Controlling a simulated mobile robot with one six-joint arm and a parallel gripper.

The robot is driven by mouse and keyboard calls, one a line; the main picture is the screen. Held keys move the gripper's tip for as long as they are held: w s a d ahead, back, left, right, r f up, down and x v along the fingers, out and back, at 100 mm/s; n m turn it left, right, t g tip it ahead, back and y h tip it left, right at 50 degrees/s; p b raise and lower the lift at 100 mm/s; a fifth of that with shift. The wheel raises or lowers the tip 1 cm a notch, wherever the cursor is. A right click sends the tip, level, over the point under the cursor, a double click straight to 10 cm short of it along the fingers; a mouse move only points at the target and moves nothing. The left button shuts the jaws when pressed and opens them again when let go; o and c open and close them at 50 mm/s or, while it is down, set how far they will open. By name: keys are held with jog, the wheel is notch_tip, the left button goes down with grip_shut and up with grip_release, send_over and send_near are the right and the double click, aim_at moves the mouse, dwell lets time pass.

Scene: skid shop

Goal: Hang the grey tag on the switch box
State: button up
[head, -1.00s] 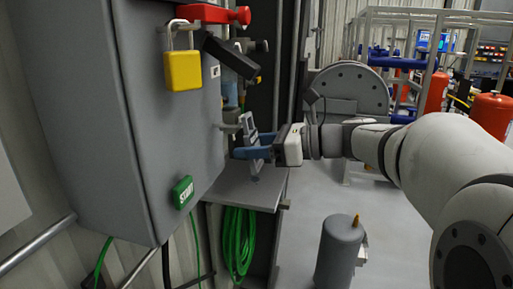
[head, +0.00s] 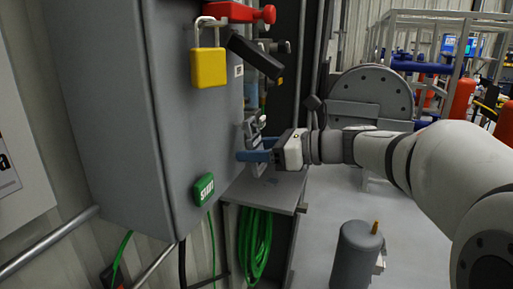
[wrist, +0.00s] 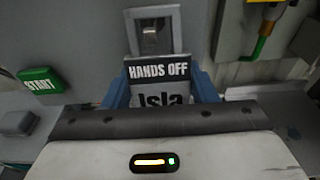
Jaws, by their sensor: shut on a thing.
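The grey switch box (head: 140,110) fills the left of the head view, with a red handle (head: 240,12), a yellow padlock (head: 208,67) and a green START button (head: 203,190). My gripper (head: 252,154) has blue fingers and is shut on the grey tag (head: 256,130) beside the box's right-hand edge. In the wrist view the tag (wrist: 158,73) reads "HANDS OFF" and "Isla", between the fingers. Just beyond its top edge is a square grey plate with a small metal piece (wrist: 151,38). I cannot tell whether the tag touches it. The tag's lower part is hidden.
A black lever (head: 255,55) juts from the box above the tag. A grey shelf (head: 270,190) lies below my gripper, with a coiled green hose (head: 256,245) under it. A grey cylinder (head: 357,255) stands on the floor to the right.

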dwell(0.4)
jog(key=o, duration=0.8)
jog(key=shift+o, duration=0.2)
jog(key=b+v, duration=0.1)
jog(key=v, duration=0.6)
jog(key=s+f+n+g+h, duration=0.3)
jog(key=s+f+n+h, duration=0.6)
jog(key=f, duration=0.7)
jog(key=s+d+f+n+h, duration=0.6)
jog(key=s+d+f+n, duration=0.2)
jog(key=n, duration=0.5)
jog(key=shift+s+d+f+t, duration=0.25)
jog(key=shift+d+f+t, duration=0.05)
jog(key=shift+d+f, duration=0.1)
